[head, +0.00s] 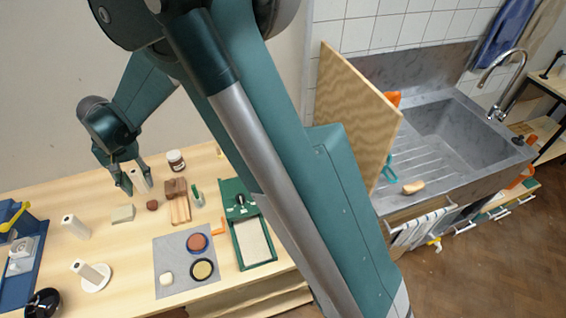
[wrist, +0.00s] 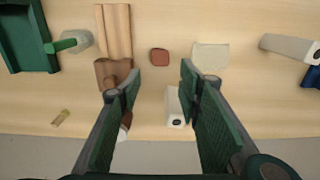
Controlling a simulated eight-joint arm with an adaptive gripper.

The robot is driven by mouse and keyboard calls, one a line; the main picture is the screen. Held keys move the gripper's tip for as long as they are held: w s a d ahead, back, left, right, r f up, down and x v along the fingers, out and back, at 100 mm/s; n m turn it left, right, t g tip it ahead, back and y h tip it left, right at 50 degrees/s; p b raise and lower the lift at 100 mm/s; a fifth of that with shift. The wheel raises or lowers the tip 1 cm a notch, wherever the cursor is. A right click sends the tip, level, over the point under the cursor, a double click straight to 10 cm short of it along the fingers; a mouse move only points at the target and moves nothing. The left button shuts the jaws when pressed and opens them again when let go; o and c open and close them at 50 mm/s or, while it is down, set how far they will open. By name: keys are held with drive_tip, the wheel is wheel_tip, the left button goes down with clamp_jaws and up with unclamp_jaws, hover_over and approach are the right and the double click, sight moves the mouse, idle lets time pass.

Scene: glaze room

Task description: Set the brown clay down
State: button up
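A small reddish-brown lump (head: 152,205), which looks like the brown clay, rests on the wooden table (head: 25,200). In the wrist view the brown clay (wrist: 159,56) lies just beyond the fingertips, in line with the gap between them. My gripper (head: 138,188) is above the table behind the clay, pointing down. In the wrist view my gripper (wrist: 159,77) has its fingers well apart, with nothing held between them. The clay is apart from both fingers.
A pale block (wrist: 210,57) lies right of the clay. Brown and tan wooden pieces (wrist: 113,30) lie left. A white roll (wrist: 175,108) and a partly hidden jar (head: 176,161) are close to the fingers. A grey mat (head: 170,287) with round dishes lies in front.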

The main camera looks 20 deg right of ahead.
drive_tip(key=s+d+r+t, duration=0.1)
drive_tip(key=s+d+r, duration=0.1)
drive_tip(key=d+r, duration=0.55)
drive_tip(key=s+d+r+t+y, duration=0.1)
drive_tip(key=s+d+r, duration=0.25)
drive_tip(key=d, duration=0.65)
drive_tip(key=s+d+r+t, duration=0.1)
drive_tip(key=d+r, duration=0.6)
drive_tip(key=d, duration=0.2)
drive_tip(key=s+d+r+t+h, duration=0.1)
drive_tip(key=s+d+t, duration=0.3)
drive_tip(key=s+d, duration=1.6)
drive_tip(key=shift+d, duration=0.55)
drive_tip(key=shift+s, duration=0.1)
